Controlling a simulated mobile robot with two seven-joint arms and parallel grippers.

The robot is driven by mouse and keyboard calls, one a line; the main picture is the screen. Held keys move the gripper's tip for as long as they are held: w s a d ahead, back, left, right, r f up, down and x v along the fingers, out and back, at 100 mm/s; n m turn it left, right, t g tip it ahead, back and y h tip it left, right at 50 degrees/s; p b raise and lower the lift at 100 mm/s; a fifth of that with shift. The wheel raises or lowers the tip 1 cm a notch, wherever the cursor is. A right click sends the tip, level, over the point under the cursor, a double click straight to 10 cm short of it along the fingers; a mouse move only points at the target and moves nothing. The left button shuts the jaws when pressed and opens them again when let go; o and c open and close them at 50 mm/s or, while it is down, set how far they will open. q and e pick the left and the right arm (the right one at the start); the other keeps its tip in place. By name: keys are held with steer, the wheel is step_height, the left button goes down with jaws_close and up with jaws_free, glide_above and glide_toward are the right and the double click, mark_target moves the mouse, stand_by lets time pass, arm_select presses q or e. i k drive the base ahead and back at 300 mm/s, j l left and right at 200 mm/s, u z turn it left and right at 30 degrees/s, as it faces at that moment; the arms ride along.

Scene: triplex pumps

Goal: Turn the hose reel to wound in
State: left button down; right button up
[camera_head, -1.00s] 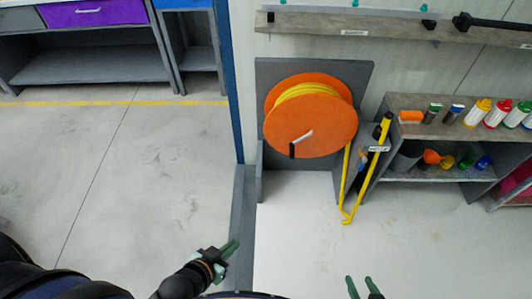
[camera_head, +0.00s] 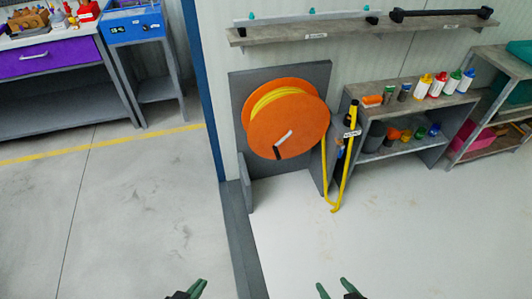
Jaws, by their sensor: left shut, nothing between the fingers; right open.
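The hose reel (camera_head: 262,124) is an orange drum with yellow hose (camera_head: 280,97) wound on it, mounted on a grey stand against the wall. Its crank (camera_head: 283,144), a light arm with a black grip, sits on the front disc, the grip at the lower left end. A length of yellow hose hangs from the reel's right side towards the floor. My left gripper (camera_head: 197,290) is at the bottom edge, shut and empty, well short of the reel. My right gripper (camera_head: 334,287) is open and empty at the bottom edge, also apart from the reel.
A low shelf (camera_head: 385,153) with bottles and cups stands right of the reel. A wall shelf (camera_head: 360,30) runs above it. A blue post and grey floor strip (camera_head: 238,240) lie to the left. The white floor (camera_head: 400,235) in front is clear.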

mark_target(288, 125)
steer(key=i+j+z, duration=0.15)
steer(key=j, duration=0.15)
steer(key=i+j+z, duration=0.1)
steer(key=j, duration=0.2)
steer(key=i+j+z, duration=0.15)
steer(key=j, duration=0.2)
steer(key=i+j+z, duration=0.1)
steer(key=j, duration=0.25)
steer(key=i, duration=0.05)
